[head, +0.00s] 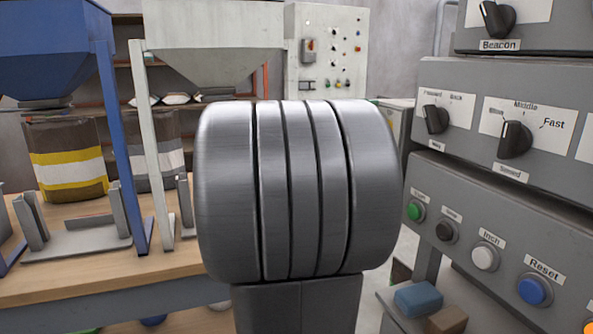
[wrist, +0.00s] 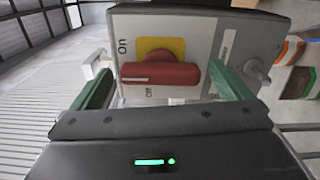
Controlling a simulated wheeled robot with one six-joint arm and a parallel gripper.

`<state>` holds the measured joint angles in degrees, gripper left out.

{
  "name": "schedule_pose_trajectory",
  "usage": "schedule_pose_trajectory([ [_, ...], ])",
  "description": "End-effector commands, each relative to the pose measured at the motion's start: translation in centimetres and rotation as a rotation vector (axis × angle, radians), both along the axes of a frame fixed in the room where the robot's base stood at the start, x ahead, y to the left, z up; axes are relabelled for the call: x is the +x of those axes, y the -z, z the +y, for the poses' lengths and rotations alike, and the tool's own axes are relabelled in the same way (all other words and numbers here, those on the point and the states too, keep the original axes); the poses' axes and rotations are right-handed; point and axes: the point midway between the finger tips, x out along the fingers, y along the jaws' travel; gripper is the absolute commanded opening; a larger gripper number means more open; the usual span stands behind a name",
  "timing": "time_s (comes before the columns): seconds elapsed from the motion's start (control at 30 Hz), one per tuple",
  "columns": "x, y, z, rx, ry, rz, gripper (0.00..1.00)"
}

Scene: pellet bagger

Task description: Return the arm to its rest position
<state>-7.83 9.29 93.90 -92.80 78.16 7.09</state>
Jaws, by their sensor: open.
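My gripper (wrist: 164,78) shows in the wrist view with its two green fingers spread wide and nothing between them in contact. A red rotary handle (wrist: 160,74) on a yellow plate (wrist: 152,46) lies ahead, framed by the fingers. Its grey switch box (wrist: 205,35) carries "On" and "Off" labels. I cannot tell how far the fingertips are from the handle. In the head view, a large grey ribbed cylinder of my own arm fills the middle; my gripper is not visible there.
A control panel (head: 515,205) with knobs and buttons stands close at the right. A wooden table (head: 60,270) at the left bears metal brackets (head: 85,240) and striped bags (head: 68,165). A blue hopper (head: 45,45) and a white hopper (head: 213,45) stand behind.

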Motion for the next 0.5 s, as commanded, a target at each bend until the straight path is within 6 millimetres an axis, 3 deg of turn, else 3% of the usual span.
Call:
schedule_pose_trajectory([
  [0.5, 0.00, -0.49, 0.00, -0.111, 0.001, 0.307, 0.98],
])
